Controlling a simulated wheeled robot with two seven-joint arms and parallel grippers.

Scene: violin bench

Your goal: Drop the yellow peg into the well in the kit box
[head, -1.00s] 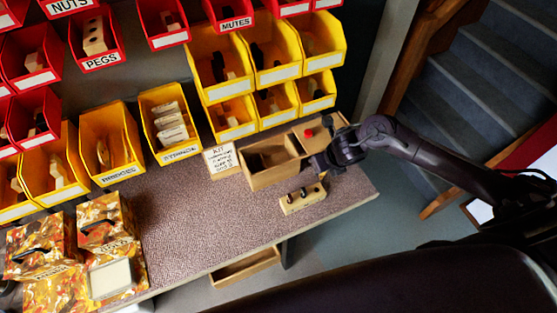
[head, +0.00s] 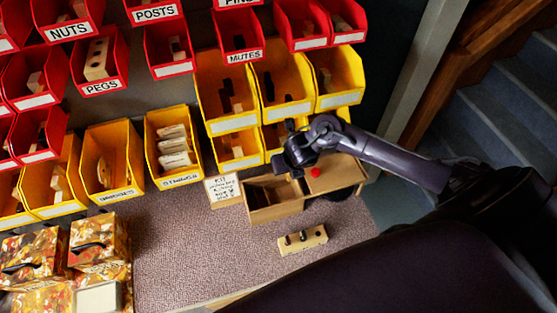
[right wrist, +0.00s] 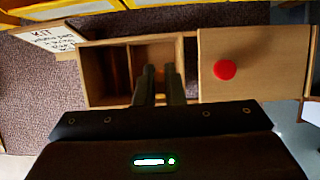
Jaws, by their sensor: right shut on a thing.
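The kit box (head: 277,214) is an open wooden box with dividers inside; it also shows in the right wrist view (right wrist: 90,75). My right gripper (head: 290,168) is over the box in the head view. In the right wrist view my gripper fingers (right wrist: 160,72) point down over the box's right part, close together. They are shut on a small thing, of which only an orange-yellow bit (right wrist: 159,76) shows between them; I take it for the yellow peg. The well is not clearly visible behind the fingers. My left gripper is not in view.
A wooden panel with a red knob (head: 315,172) adjoins the box on the right. A pale block with dark pegs (head: 303,240) lies in front. A kit card (head: 222,190) stands left of the box. Yellow bins (head: 232,123) rise behind. The bench's middle is clear.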

